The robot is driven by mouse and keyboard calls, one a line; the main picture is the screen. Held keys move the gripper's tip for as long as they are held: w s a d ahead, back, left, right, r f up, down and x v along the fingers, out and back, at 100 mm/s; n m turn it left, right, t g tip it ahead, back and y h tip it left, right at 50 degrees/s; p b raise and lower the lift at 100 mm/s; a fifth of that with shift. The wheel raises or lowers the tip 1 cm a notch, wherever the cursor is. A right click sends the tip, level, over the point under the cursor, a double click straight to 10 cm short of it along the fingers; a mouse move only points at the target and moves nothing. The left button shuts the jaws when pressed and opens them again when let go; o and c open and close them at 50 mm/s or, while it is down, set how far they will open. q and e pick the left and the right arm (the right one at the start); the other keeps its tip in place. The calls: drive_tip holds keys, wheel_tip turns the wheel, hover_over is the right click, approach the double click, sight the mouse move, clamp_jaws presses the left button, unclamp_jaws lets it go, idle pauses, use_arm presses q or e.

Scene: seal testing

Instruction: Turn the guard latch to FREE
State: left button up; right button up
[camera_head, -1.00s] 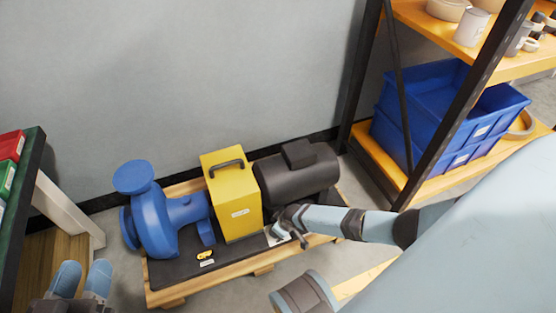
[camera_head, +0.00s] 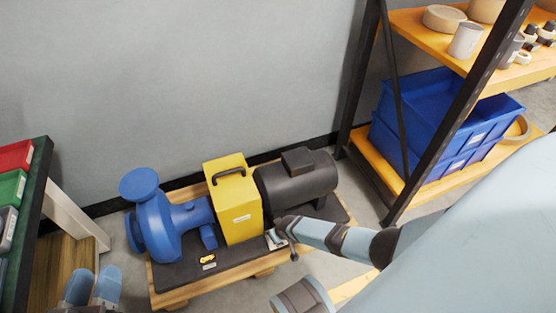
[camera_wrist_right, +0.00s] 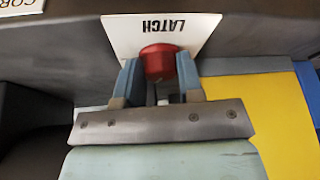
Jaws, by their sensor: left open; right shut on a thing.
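The guard latch is a red knob (camera_wrist_right: 158,62) in front of a white plate marked LATCH (camera_wrist_right: 190,30), seen upside down in the right wrist view. My right gripper (camera_wrist_right: 158,80) is shut on the red knob, one blue-grey finger on each side. In the head view my right gripper (camera_head: 276,238) is low beside the yellow guard (camera_head: 236,205), at the motor's near side, and the knob is hidden there. My left gripper (camera_head: 92,286) is open and empty at the lower left, away from the pump set. No FREE marking is readable.
A blue pump (camera_head: 158,225) and a dark motor (camera_head: 300,182) flank the guard on a black base over a wooden pallet (camera_head: 180,294). A small yellow item (camera_head: 207,259) lies on the base. A shelf with blue crates (camera_head: 425,120) stands right, a green-edged rack (camera_head: 38,185) left.

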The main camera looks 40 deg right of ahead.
drive_tip(key=m, duration=0.1)
drive_tip(key=m+h+p, duration=0.1)
drive_tip(key=shift+a+m, duration=0.25)
drive_tip(key=shift+m, duration=0.05)
use_arm(q)
drive_tip(key=shift+a+r+t, duration=0.1)
drive_tip(key=shift+r+t, duration=0.4)
drive_tip(key=shift+r, duration=0.8)
use_arm(e)
drive_tip(key=shift+m+h, duration=0.5)
drive_tip(key=shift+m, duration=0.6)
drive_tip(key=shift+w, duration=0.1)
drive_tip(key=o, duration=0.7)
drive_tip(key=shift+c, duration=0.2)
use_arm(q)
drive_tip(key=shift+r, duration=0.1)
